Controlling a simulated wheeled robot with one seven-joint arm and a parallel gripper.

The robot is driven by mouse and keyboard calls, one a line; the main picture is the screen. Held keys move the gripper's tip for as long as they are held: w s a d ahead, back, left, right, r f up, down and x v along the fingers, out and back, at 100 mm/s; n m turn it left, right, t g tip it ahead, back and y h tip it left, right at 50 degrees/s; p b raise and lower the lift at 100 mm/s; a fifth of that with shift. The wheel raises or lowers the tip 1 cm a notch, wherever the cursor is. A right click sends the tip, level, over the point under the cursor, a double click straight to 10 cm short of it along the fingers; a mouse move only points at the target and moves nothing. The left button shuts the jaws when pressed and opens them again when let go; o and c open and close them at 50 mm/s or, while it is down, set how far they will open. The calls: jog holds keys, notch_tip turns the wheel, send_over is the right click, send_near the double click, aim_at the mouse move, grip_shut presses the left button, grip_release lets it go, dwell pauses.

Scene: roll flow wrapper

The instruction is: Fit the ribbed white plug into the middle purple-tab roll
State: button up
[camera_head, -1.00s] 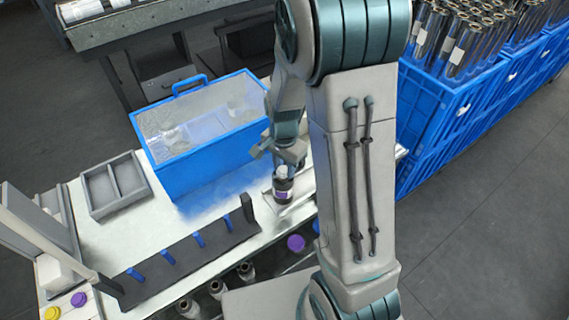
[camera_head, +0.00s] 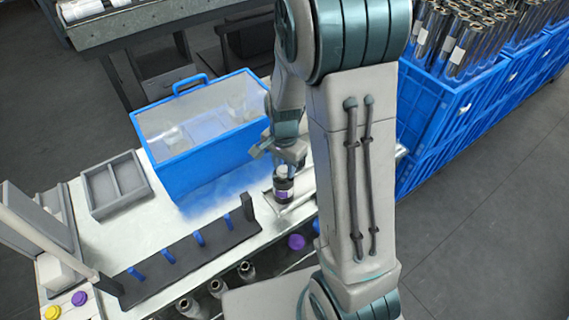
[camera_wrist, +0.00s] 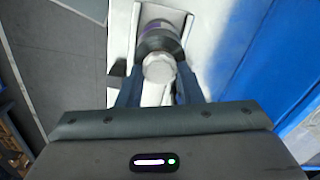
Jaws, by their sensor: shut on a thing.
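My gripper (camera_wrist: 159,88) is shut on the white plug (camera_wrist: 158,68), one finger on each side of it. The plug's ribs are too small to make out. Beyond the plug is the dark round end of a roll with a purple band (camera_wrist: 157,38). In the head view the plug (camera_head: 282,171) is right at the top end of the purple-labelled roll (camera_head: 284,191), which lies in a pale cradle at the bench's right end. I cannot tell whether the plug is inside the bore or only against it.
A blue bin (camera_head: 205,165) with a clear top stands left of my gripper. A dark rack with blue pegs (camera_head: 190,258) runs along the bench front. A grey divided tray (camera_head: 117,187) sits farther left. Blue crates of silver rolls (camera_head: 440,120) stand right.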

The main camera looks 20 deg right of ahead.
jog(key=shift+f+b, duration=0.5)
jog(key=shift+f, duration=0.15)
jog(key=o, duration=0.7)
jog(key=shift+c, duration=0.2)
jog(key=shift+r, duration=0.15)
notch_tip(320, 180, up, 11)
jog(key=p, duration=0.9)
notch_tip(320, 180, up, 10)
jog(key=n+t, duration=0.2)
jog(key=n, duration=0.3)
send_over(284, 169)
jog(key=s, duration=0.5)
jog(key=s+r+n+t, duration=0.1)
jog(key=s+r+n, duration=0.5)
jog(key=s, duration=0.3)
jog(key=shift+r+t, duration=0.3)
jog(key=shift+r, duration=0.1)
